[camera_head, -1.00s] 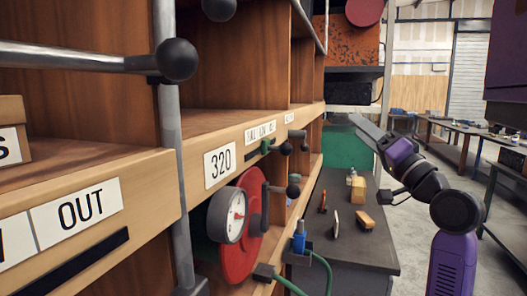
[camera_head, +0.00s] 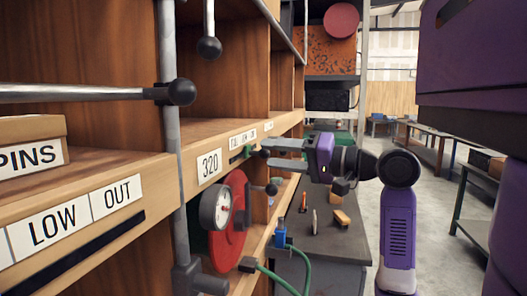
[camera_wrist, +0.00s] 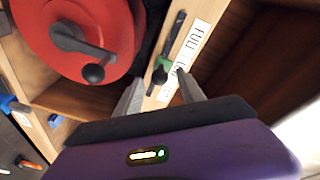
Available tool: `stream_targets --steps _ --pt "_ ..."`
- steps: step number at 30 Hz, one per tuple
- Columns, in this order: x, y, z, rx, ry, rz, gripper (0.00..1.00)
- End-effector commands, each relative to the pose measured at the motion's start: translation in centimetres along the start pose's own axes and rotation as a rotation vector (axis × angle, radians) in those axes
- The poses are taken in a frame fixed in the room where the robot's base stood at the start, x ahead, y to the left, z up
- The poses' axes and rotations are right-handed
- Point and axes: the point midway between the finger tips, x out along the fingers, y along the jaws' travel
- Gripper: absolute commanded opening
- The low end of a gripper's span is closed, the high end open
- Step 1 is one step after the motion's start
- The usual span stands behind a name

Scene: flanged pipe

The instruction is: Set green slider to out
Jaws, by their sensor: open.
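The green slider (camera_head: 241,154) sits in a dark slot on the shelf's wooden front edge, under a small white label strip (camera_head: 243,138). In the wrist view the slider (camera_wrist: 166,63) carries a dark round knob (camera_wrist: 158,77). FULL can be read on the strip (camera_wrist: 198,38); the lettering beyond it is partly hidden by a finger. My gripper (camera_head: 273,153) is open and points at the slider. In the wrist view its fingertips (camera_wrist: 158,86) lie on either side of the knob, apart from it as far as I can tell.
A red wheel (camera_head: 238,190) with a dark crank and a gauge (camera_head: 221,210) are just below the slot. A nearer slot has LOW and OUT labels (camera_head: 88,215). A metal bar with a black ball (camera_head: 181,92) juts out at the left. A grey bench (camera_head: 325,245) stands below my arm.

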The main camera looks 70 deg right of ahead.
Motion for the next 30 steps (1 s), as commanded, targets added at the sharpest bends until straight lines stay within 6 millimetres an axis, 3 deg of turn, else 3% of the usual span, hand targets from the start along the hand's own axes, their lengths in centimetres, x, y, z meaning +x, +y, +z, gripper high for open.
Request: stream_targets --steps 6,17,24,30 --pt "2.5 0.0 0.0 0.001 -0.001 0.0 0.46" --pt "3.1 0.1 0.0 -0.001 0.001 0.001 0.46" --pt "3.1 0.1 0.0 -0.001 0.001 0.001 0.01" --pt "3.1 0.1 0.0 -0.001 0.001 0.001 0.0"
